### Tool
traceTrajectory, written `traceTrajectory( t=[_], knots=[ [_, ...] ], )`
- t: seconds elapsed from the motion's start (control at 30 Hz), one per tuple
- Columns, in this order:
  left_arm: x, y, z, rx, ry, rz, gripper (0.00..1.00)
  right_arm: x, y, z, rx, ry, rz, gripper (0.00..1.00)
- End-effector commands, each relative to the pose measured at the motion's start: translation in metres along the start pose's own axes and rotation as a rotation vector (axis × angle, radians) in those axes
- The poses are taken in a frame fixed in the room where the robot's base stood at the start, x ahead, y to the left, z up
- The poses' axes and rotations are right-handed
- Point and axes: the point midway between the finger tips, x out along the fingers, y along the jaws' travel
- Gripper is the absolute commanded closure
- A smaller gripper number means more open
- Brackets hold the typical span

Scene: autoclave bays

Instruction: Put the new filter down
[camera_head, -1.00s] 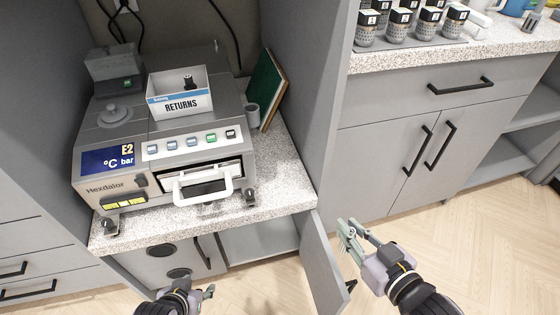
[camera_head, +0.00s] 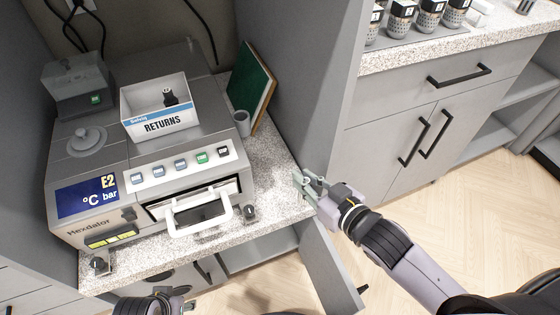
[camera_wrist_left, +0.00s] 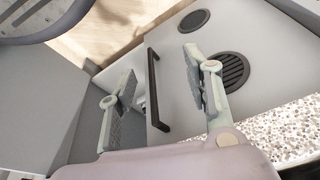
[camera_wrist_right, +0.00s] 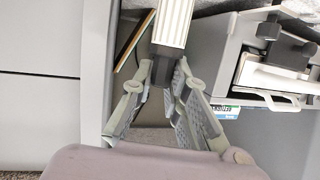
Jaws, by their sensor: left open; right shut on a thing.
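The new filter appears to be the white ribbed cylinder with a dark end (camera_wrist_right: 174,25) in the right wrist view. My right gripper (camera_wrist_right: 162,75) is shut on its dark end. In the head view my right gripper (camera_head: 310,185) is at the right front edge of the speckled counter (camera_head: 270,165), right of the autoclave; the filter cannot be made out there. My left gripper (camera_head: 183,302) is low at the bottom edge, in front of the lower cabinet. In the left wrist view it is open and empty (camera_wrist_left: 158,72), with a black bar handle beyond its fingers.
The autoclave (camera_head: 100,222) fills most of the counter. A white RETURNS box (camera_head: 163,122) with a dark item inside sits on top. A grey cup (camera_head: 241,122) and a leaning green board (camera_head: 248,85) stand right of it. A cabinet door (camera_head: 328,270) hangs open below.

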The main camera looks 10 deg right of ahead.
Motion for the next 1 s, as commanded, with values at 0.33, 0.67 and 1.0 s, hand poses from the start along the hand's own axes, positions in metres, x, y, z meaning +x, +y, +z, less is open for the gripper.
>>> traceTrajectory(
  t=[0.33,0.67,1.0],
  knots=[
    [-0.028,-0.001,-0.004,-0.002,0.017,-0.003,0.54,0.078,-0.001,-0.025,-0.001,0.004,0.0,1.0],
    [-0.052,-0.002,-0.004,-0.003,0.031,-0.005,0.54,0.099,-0.002,-0.018,0.0,-0.003,-0.001,1.0],
    [-0.065,-0.003,-0.002,-0.004,0.036,-0.007,0.54,0.106,0.0,0.003,0.0,0.001,-0.001,1.0]
  ],
)
